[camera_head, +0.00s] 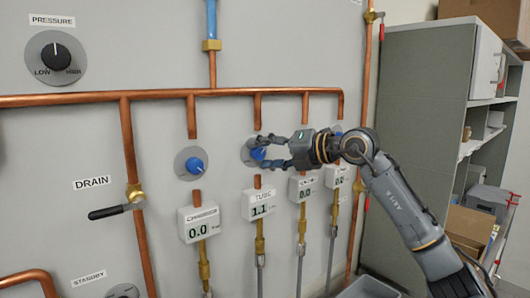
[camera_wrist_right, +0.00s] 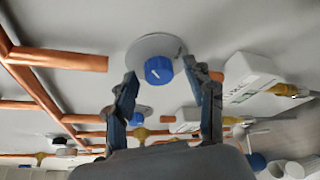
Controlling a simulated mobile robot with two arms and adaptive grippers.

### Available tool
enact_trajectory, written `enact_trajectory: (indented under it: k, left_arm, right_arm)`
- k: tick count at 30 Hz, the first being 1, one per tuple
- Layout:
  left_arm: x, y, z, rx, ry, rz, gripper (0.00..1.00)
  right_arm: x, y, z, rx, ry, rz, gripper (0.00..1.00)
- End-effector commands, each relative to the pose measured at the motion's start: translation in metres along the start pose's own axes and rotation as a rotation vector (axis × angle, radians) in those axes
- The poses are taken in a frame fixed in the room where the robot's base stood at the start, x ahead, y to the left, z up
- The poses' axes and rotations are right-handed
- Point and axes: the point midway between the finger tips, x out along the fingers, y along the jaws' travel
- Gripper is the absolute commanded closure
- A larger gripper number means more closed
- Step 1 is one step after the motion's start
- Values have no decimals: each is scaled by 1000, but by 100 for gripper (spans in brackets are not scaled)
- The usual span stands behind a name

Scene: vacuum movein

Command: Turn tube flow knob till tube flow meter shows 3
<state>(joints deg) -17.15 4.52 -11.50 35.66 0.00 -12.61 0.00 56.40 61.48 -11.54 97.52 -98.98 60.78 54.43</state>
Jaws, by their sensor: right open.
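The blue tube flow knob (camera_head: 258,153) sits on a round grey plate on the wall panel, above the tube flow meter (camera_head: 262,204), which reads 1.1. My right gripper (camera_head: 267,151) reaches in from the right and is open, its two fingers at the knob and partly covering it. In the right wrist view, the blue knob (camera_wrist_right: 158,70) with a white pointer mark lies between the tips of my open right gripper (camera_wrist_right: 161,78). A gap shows between knob and fingers there; contact is not clear. My left gripper is not in view.
Another blue knob (camera_head: 195,165) with a meter (camera_head: 199,223) reading 0.0 is on the left. Further knobs and meters lie behind my right arm. Copper pipes (camera_head: 225,92) and a drain valve handle (camera_head: 109,212) stick out. Grey shelving (camera_head: 425,110) stands at right.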

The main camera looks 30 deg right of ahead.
Motion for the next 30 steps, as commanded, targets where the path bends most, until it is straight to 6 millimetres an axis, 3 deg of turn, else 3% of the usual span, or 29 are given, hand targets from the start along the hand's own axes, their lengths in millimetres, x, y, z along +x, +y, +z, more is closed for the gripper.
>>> enact_trajectory:
  k: [2, 10, 20, 30]
  left_arm:
    - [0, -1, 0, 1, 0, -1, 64]
    - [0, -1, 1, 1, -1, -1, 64]
    - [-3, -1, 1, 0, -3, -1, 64]
    - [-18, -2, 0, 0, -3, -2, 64]
  right_arm:
    - [0, 0, 0, 0, 0, 0, 46]
    - [0, 0, 0, 0, 1, 0, 99]
    - [0, 1, 0, -31, 2, -13, 100]
    - [-1, 4, 1, -227, 2, -96, 100]
